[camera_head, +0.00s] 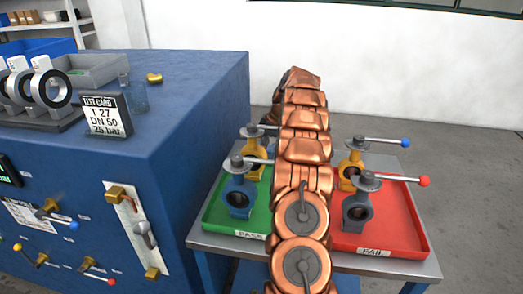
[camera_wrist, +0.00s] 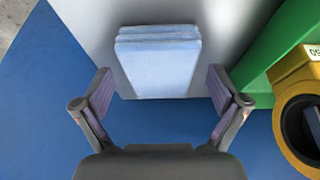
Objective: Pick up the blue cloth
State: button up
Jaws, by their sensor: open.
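The blue cloth (camera_wrist: 157,62) is a light blue folded stack lying on a grey surface, in the upper middle of the wrist view. My gripper (camera_wrist: 160,88) is open, with one finger to either side of the cloth's near part in the picture. Nothing is held between the fingers. I cannot tell from this view how far above the cloth they are. In the head view my copper-coloured arm covers the middle of the table, and neither the cloth nor the gripper can be made out.
A green tray (camera_head: 224,222) marked PASS and a red tray (camera_head: 405,232) marked FAIL hold valves with lever handles on a grey table (camera_head: 205,240). The green tray's wall (camera_wrist: 275,55) is right of the gripper. A blue bench (camera_head: 190,95) stands to the left.

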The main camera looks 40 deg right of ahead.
jog(key=shift+f+b, duration=0.3)
jog(key=shift+b, duration=0.25)
dwell(0.5)
jog(key=c, duration=1.2)
